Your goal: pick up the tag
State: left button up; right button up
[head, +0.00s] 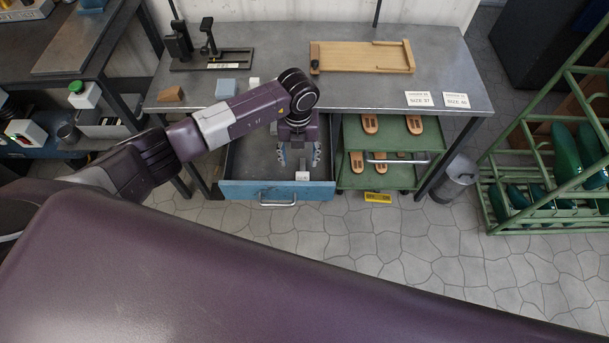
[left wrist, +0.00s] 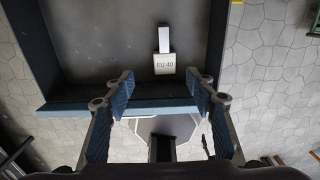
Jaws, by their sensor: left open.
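The tag, a small white piece marked EU 40 (left wrist: 165,64) with a lighter grey strip on it, lies in the open blue drawer. It also shows in the head view (head: 302,176), near the drawer's front. My left gripper (head: 299,160) hangs over the drawer, fingers pointing down. In the left wrist view its two blue-padded fingers (left wrist: 160,84) are spread wide, with nothing between them. The tag lies just beyond the fingertips, roughly centred between them, and apart from them. My right gripper is not in view.
The drawer (head: 262,190) is pulled out below a metal workbench (head: 290,50). Beside it stands a green shelf unit (head: 380,135) with sandal soles. On the bench are a wooden tray (head: 362,57), a blue block (head: 226,88) and size cards (head: 419,99). A green rack (head: 550,200) stands right.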

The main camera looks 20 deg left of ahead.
aim_at(302, 174)
pick_arm(q)
jog(key=shift+w+f+b, duration=0.3)
jog(key=shift+f, duration=0.45)
jog(key=shift+w+f, duration=0.15)
jog(key=shift+f, duration=0.1)
notch_tip(302, 174, down, 2)
jog(key=shift+f+b, duration=0.1)
jog(key=shift+b, duration=1.05)
jog(key=f+b, duration=0.4)
jog(key=f, duration=0.1)
jog(key=shift+d+f, duration=0.1)
jog(key=shift+d, duration=0.25)
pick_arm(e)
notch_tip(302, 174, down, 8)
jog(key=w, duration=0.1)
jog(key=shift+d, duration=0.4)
pick_arm(q)
jog(key=shift+c, duration=0.5)
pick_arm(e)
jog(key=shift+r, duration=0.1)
pick_arm(q)
jog(key=c, duration=1.1)
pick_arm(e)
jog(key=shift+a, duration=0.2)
